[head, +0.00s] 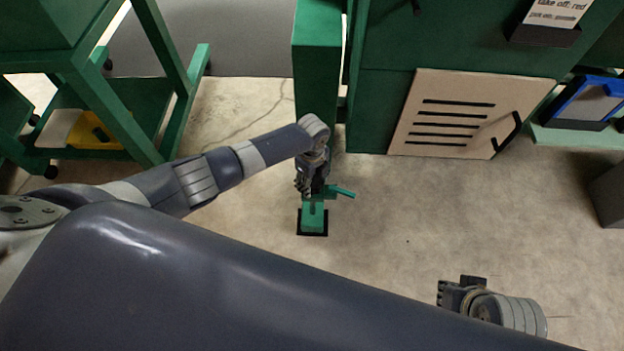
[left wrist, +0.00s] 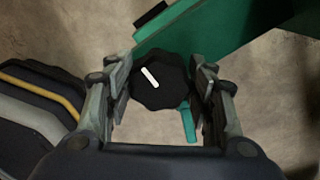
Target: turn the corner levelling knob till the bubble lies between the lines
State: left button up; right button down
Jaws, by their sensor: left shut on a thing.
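The black levelling knob (left wrist: 158,82) has a scalloped rim and a white mark that slants down to the right. My left gripper (left wrist: 162,88) is shut on it, with one finger at each side; it also shows from above in the head view (head: 306,186), where it hides the knob. Below it stands a green foot (head: 313,222) on a black pad. No bubble or lines can be made out in either view. My right gripper (head: 462,292) is at the lower right, away from the foot; its fingers are too unclear to tell their state.
A teal bar (head: 341,192) sticks out beside the foot. A green post (head: 317,70) and green cabinet stand behind it, with a slotted beige panel (head: 475,112) leaning there. A green cart (head: 110,150) stands at left. The concrete floor (head: 400,220) to the right is clear.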

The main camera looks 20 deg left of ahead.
pick_arm(q)
jog(key=o, duration=1.1)
jog(key=shift+c, duration=0.2)
jog(key=shift+r, duration=0.1)
jog(key=shift+r, duration=0.25)
notch_tip(320, 180, up, 11)
jog(key=shift+r, duration=0.1)
